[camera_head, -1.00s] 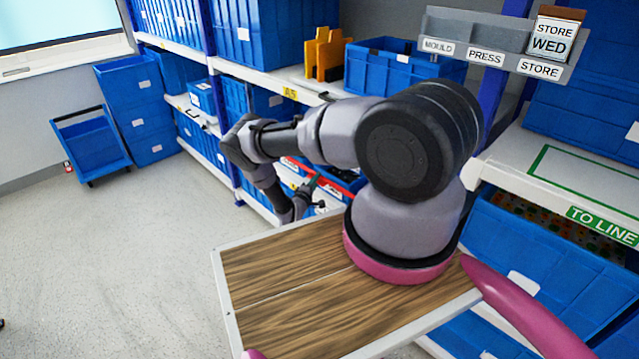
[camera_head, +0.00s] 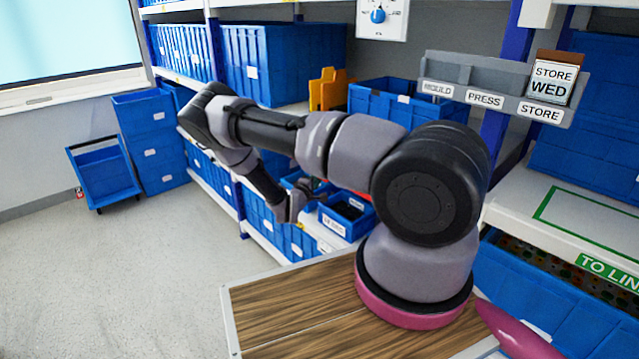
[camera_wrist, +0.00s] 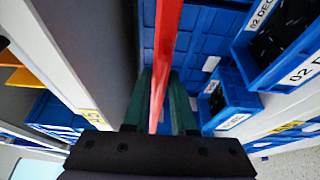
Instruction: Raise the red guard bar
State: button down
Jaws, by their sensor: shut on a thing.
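The red guard bar (camera_wrist: 166,50) runs lengthwise through the wrist view, from the top edge down between the green fingers of my gripper (camera_wrist: 161,98). The gripper is shut on it. In the head view my gripper (camera_head: 312,188) is small and partly hidden, in front of the lower shelf bins. Only a thin sliver of red shows there beside my forearm, which hides the rest of the bar. The bar's ends and pivot cannot be made out.
Small labelled blue bins (camera_head: 345,215) stand on the shelf close to my gripper; one bin (camera_wrist: 228,100) is right beside the fingers in the wrist view. An orange holder (camera_head: 328,90) and a blue crate (camera_head: 385,100) stand on the shelf above.

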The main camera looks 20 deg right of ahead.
jog(key=shift+w+r, duration=0.15)
jog(key=shift+r, duration=0.15)
jog(key=c, duration=0.9)
grip_release()
jog(key=shift+a, duration=0.1)
jog(key=shift+s+a+f, duration=0.1)
jog(key=shift+s+a, duration=0.1)
jog(key=shift+s, duration=0.1)
jog(key=v, duration=1)
jog(key=shift+s, duration=0.1)
